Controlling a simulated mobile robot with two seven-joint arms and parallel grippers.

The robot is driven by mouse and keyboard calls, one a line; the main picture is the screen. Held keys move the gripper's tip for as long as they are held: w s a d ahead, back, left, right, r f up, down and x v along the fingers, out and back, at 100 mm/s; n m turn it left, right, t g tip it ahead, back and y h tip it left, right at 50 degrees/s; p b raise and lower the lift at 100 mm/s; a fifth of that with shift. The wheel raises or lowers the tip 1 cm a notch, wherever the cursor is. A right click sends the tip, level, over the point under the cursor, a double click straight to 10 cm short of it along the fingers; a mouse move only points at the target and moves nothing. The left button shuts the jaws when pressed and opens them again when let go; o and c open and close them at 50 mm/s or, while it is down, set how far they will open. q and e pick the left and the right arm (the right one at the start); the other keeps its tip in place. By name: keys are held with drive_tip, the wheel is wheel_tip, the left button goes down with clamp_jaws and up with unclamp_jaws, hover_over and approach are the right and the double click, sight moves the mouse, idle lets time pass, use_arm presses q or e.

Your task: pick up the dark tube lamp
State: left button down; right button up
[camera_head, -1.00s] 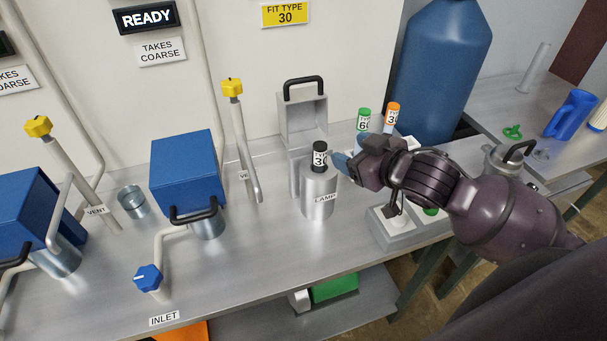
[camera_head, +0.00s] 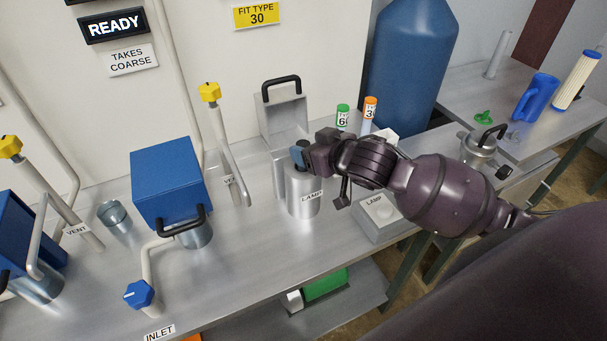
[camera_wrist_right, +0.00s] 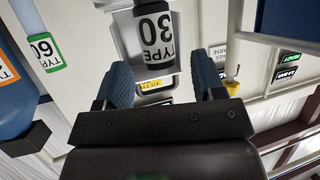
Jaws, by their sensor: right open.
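The dark tube lamp (camera_wrist_right: 153,42) carries a white label reading TYPE 30. In the wrist view it lies in the gap between the two blue finger pads, apart from both as far as I can see. My left gripper is not in view.
A green-topped tube (camera_head: 342,118) and an orange-topped tube (camera_head: 369,110) stand behind my right wrist. A grey box with a black handle (camera_head: 283,115) is just behind the holder. A blue-covered unit (camera_head: 167,180) stands to the left.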

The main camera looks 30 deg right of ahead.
drive_tip(key=x, duration=0.4)
drive_tip(key=shift+w+f, duration=0.25)
drive_tip(key=shift+w, duration=0.05)
drive_tip(key=shift+c, duration=0.3)
clamp_jaws()
